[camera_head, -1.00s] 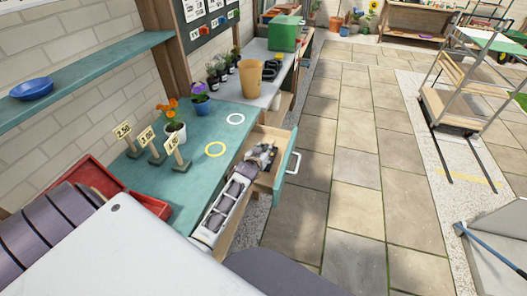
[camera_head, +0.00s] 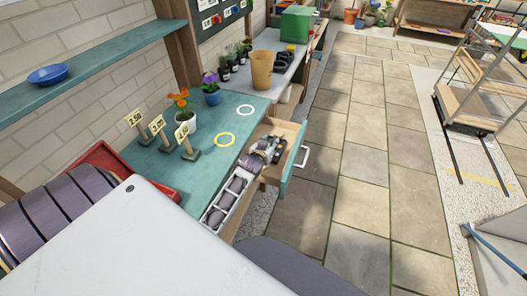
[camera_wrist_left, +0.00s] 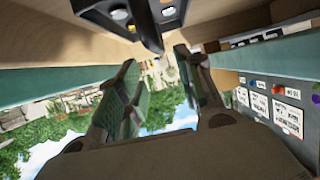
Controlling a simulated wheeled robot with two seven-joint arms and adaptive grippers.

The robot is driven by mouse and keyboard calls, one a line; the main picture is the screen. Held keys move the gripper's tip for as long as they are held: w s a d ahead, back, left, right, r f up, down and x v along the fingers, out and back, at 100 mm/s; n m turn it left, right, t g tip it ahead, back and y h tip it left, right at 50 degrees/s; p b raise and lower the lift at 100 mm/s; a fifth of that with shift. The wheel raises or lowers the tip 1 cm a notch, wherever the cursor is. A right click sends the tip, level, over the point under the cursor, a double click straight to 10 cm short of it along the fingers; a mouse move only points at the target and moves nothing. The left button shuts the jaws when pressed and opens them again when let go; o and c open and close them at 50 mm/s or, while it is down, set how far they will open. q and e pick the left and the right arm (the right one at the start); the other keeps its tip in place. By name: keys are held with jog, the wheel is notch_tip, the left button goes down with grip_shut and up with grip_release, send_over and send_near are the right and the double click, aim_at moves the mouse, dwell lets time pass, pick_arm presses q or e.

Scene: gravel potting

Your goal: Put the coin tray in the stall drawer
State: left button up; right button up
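The stall drawer (camera_head: 292,158), with a teal front and pale handle, is pulled out from the teal counter (camera_head: 222,150). My left gripper (camera_head: 275,150) is over the open drawer and hides much of its inside. In the left wrist view, the dark coin tray (camera_wrist_left: 150,38) shows at the top edge, with round coins in its cups, against the drawer's wooden inside. Most of the tray is out of frame. My right gripper is not in view.
Price signs (camera_head: 160,132), an orange-flowered pot (camera_head: 182,120) and a purple-flowered pot (camera_head: 211,93) stand on the counter. A red tray (camera_head: 108,158) lies at its near left. A tan pot (camera_head: 261,70) stands farther back. The paved floor right of the drawer is clear.

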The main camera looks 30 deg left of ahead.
pick_arm(q)
jog(key=v, duration=0.8)
jog(key=shift+s+d+f, duration=0.1)
jog(key=shift+s, duration=0.1)
dwell(0.7)
